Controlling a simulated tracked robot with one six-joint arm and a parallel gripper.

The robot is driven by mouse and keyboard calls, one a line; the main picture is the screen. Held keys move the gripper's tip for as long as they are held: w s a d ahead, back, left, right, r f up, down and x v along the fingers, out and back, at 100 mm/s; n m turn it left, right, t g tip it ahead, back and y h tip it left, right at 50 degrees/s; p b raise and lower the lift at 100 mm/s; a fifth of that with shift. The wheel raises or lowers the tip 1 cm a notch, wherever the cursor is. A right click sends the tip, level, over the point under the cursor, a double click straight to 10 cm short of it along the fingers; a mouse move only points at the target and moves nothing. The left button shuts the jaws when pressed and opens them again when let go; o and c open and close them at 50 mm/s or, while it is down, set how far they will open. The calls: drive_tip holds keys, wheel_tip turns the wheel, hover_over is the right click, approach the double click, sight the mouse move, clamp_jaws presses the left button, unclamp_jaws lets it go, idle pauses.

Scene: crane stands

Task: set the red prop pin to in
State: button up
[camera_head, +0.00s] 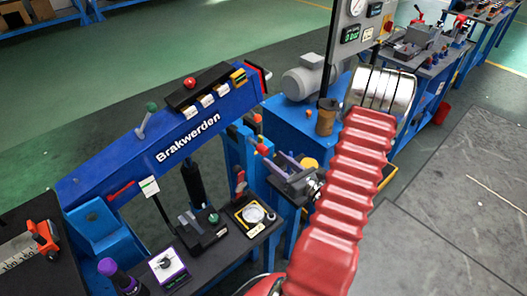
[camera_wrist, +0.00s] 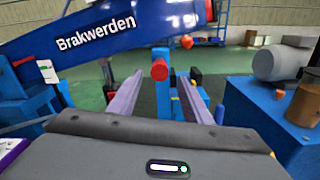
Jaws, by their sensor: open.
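The red prop pin (camera_wrist: 160,70) shows in the wrist view as a round red end pointing at me, at the top of an upright blue post (camera_wrist: 166,100). In the head view the red pin (camera_head: 262,149) sits beside the blue supports under the crane's boom. My gripper (camera_wrist: 158,84) is open, with one purple-grey finger to the left of the pin and one to the right. No contact with the pin is visible. In the head view my gripper (camera_head: 274,162) is close in front of the pin. How deep the pin sits is unclear.
The blue boom marked "Brakwerden" (camera_head: 188,137) slopes above the black bench. An orange-red ball (camera_wrist: 187,42) hangs near the boom's end. A blue cabinet with a grey motor (camera_head: 303,77) stands behind, to the right of the pin. Instruments (camera_head: 250,214) lie on the bench at left.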

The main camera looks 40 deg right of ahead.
sight(266, 153)
drive_tip(key=shift+w+d, duration=0.15)
drive_tip(key=shift+w, duration=3.3)
drive_tip(key=shift+c, duration=0.6)
clamp_jaws()
